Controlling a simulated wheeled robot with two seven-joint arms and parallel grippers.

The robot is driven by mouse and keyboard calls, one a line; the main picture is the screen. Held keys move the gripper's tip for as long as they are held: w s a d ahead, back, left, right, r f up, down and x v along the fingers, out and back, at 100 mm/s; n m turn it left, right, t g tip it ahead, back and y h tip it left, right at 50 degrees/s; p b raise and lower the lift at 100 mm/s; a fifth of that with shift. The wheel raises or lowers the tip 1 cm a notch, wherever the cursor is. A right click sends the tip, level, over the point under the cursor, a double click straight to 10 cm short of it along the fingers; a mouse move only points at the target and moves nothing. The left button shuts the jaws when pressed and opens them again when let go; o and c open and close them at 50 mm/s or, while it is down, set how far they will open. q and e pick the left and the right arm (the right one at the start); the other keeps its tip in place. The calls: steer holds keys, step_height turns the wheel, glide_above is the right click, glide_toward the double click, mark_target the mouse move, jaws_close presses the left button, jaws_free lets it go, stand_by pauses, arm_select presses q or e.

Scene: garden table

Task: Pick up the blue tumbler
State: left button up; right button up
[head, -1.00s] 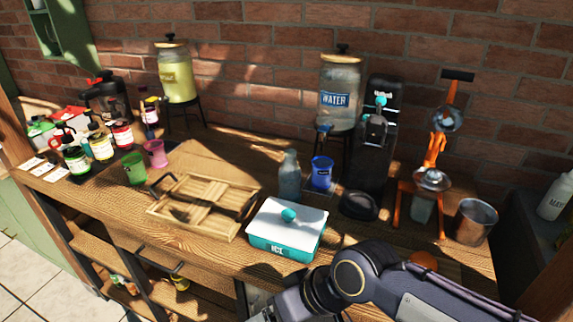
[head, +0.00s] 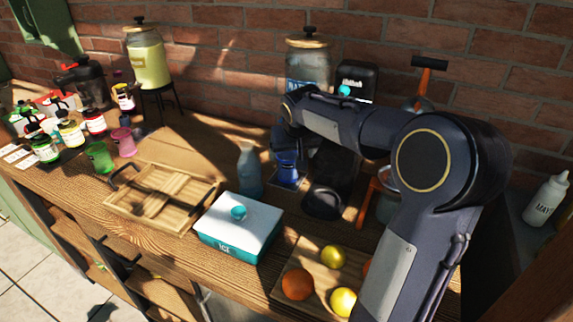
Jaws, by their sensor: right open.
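The blue tumbler (head: 287,172) stands upright on the wooden table, under the tap of the water dispenser and just right of a pale blue glass bottle (head: 249,172). My right arm reaches up from the lower right and bends over to the left. My right gripper (head: 286,146) hangs at the tumbler's top, open. It covers part of the tumbler, and I cannot tell whether its fingers touch it. My left gripper is not in view.
The water dispenser (head: 308,62) and a black machine (head: 358,80) stand behind. A white and teal ice box (head: 238,228), a wooden tray (head: 150,212) and a board with oranges and lemons (head: 283,266) are in front. Green (head: 99,157) and pink (head: 124,143) tumblers stand left.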

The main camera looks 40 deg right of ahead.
mark_target(289, 167)
steer(key=x, duration=0.5)
steer(key=shift+p+x, duration=0.75)
steer(key=shift+x, duration=1.9)
steer(key=shift+w+a, duration=0.1)
steer(key=c, duration=1.2)
steer(key=shift+r, duration=0.15)
